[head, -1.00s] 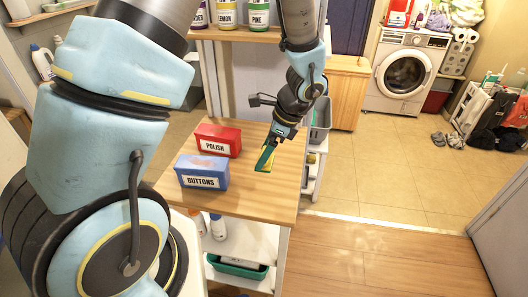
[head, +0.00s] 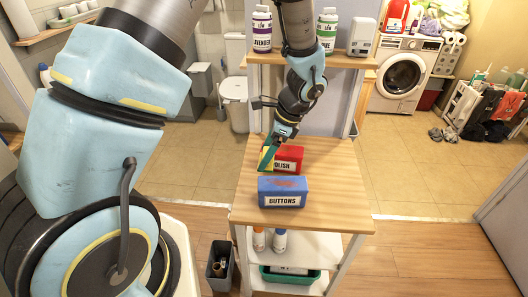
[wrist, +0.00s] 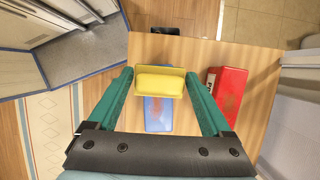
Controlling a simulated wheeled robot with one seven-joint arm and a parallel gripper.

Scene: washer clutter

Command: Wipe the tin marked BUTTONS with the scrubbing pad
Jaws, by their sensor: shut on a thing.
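The blue tin marked BUTTONS (head: 283,191) stands on the wooden top, with a reddish-brown smear on its lid. In the wrist view the blue tin (wrist: 158,115) lies beyond and below the pad, which hides part of it. In the head view the pad is above and slightly left of the blue tin, in front of the left end of the red POLISH tin (head: 289,158). The pad looks clear of both tins.
The red tin stands behind the blue one and has a smear too; it shows at right in the wrist view (wrist: 228,95). A shelf above holds bottles, including LAVENDER (head: 262,30). The wooden top (head: 335,205) is bare at right and front.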

